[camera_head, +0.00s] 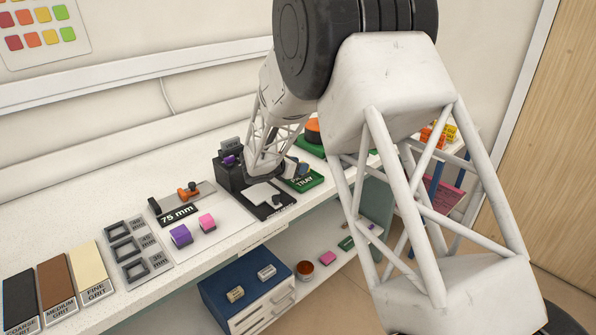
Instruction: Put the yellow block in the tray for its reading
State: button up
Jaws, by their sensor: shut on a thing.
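My forearm reaches down over the bench, its wrist (266,163) beside a dark boxy device (229,175) with a purple patch on it. What looks like my gripper (295,168) is small and dark, over a green tray (305,184). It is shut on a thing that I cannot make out. The tray's label ends in "TRAY"; the rest is partly hidden. I cannot pick out the yellow block; my arm may hide it.
Gauge frames and grit strips lie at left. A blue drawer cabinet (240,285) stands below. Another green tray (309,147) is partly hidden behind my arm.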

jog(key=shift+f, duration=0.9)
jog(key=shift+f, duration=0.15)
jog(key=o, duration=1.1)
jog(key=v, duration=1.2)
